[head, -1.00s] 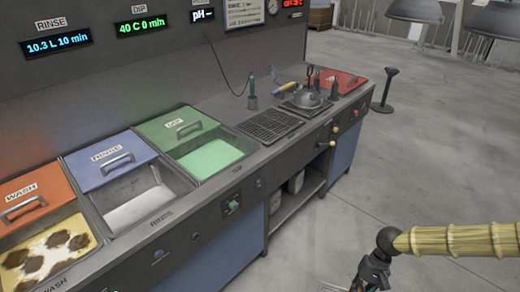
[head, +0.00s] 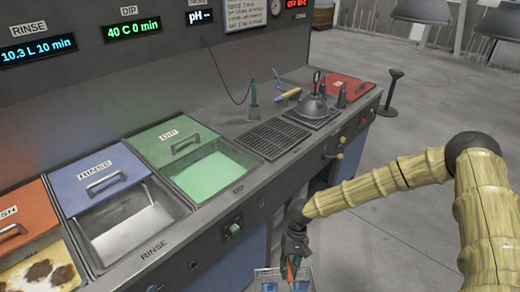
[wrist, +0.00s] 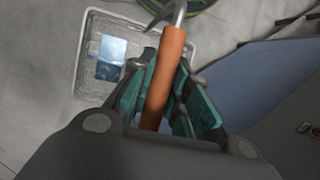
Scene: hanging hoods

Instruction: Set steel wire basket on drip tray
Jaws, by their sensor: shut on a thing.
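My gripper (head: 291,258) is low in front of the counter, at the bottom of the head view. It is shut on an orange handle (wrist: 165,75), which has a bent metal end. The steel wire basket (head: 259,274) shows under my gripper, cut off by the frame edge. In the wrist view the basket (wrist: 81,62) lies beyond the handle, with blue pieces inside. The join between handle and basket is not clear. The drip tray, a dark grate (head: 271,138), lies on the counter right of the green dip tank, with nothing on it.
A kettle-like metal pot (head: 312,108) stands right of the tray on another grate. The counter's front edge and knobs lie between my gripper and the tray.

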